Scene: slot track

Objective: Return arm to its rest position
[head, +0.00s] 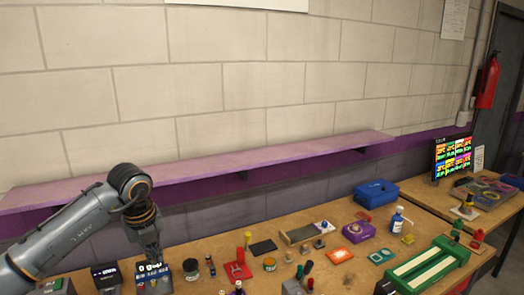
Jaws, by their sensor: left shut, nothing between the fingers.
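My left arm comes in from the lower left and bends down at its wrist. My left gripper (153,262) points down at the left part of the wooden table, right over a dark box with a blue front and a lit display on top (152,268). The fingers are shut with nothing held. I cannot tell whether the fingertips touch the box. My right gripper is not in view.
Small jars and tools stand right of the gripper, including a red item (238,270). A blue bin (376,192), a purple box (359,230) and a green track (427,268) lie further right. A purple shelf (215,167) runs along the wall behind the arm.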

